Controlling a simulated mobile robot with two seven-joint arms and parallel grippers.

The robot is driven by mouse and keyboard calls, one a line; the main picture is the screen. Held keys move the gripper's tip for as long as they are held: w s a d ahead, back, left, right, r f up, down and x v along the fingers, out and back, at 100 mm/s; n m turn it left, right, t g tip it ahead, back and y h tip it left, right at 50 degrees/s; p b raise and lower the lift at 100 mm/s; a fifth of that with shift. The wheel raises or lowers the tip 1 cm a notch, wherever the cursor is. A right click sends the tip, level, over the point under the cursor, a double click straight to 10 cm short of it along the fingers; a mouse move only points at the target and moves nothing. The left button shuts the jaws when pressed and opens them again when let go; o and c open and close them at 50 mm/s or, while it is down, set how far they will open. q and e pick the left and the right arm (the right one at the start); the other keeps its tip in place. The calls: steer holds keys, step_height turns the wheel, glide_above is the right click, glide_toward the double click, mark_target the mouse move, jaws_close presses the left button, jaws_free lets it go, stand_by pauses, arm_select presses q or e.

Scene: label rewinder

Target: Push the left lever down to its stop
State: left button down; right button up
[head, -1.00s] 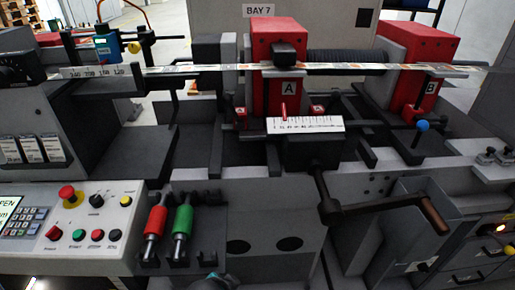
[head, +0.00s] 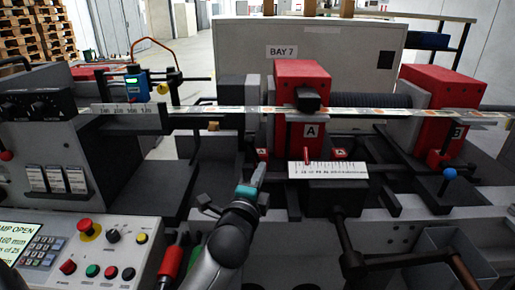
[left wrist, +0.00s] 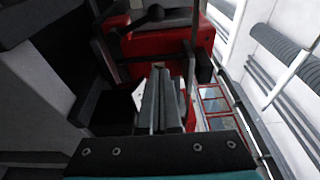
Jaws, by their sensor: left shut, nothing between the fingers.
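A small red lever-like tab (head: 262,154) sits at the left of the white scale (head: 328,170), below red block A (head: 302,88). A matching red tab (head: 339,153) sits further right. The left tab seems to be the left lever; its exact position is too small to read. My left gripper (head: 259,171) is shut and empty, its tips just below and in front of the left tab in the head view; I cannot tell whether they touch. In the left wrist view its closed fingers (left wrist: 160,98) point at a red block (left wrist: 165,45) with a black knobbed handle (left wrist: 153,14). My right gripper is not in view.
A printed web (head: 215,110) runs across the machine. A black crank (head: 352,262) stands front right, a blue knob (head: 449,173) right. The control panel (head: 85,250) with its red stop button is front left. A red-handled tool (head: 171,262) lies beside my left arm.

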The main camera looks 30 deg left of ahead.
mark_target(254, 148)
arm_select(q)
steer(key=w+a, duration=0.7)
steer(key=w, duration=0.2)
stand_by(0.5)
steer(key=shift+a+f, duration=0.1)
stand_by(0.3)
steer(key=shift+a+n, duration=0.2)
steer(key=shift+n, duration=0.2)
